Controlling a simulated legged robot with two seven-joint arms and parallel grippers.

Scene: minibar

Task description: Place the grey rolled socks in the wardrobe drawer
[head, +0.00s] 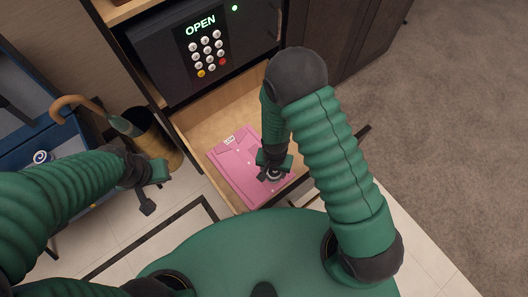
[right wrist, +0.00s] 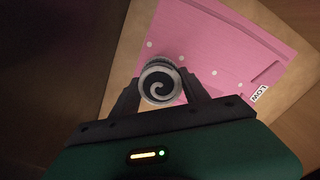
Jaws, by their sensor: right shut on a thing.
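The grey rolled socks (right wrist: 161,84), a roll with a dark spiral end, sit between the fingers of my right gripper (right wrist: 160,95) in the right wrist view. In the head view the right gripper (head: 272,172) points down into the open wooden drawer (head: 237,118), with the socks (head: 273,178) small at its tip. A pink folded shirt (head: 236,165) lies in the drawer, below the socks. I cannot tell whether the socks touch it. My left gripper (head: 149,192) is outside the drawer at the left; its jaw opening is unclear.
A black safe (head: 205,50) showing OPEN stands above the drawer. At the left are a brass umbrella stand (head: 158,140) with an umbrella (head: 85,103) and a blue drawer unit (head: 50,135) holding a white-and-blue roll (head: 41,157). Carpet (head: 450,110) at the right is clear.

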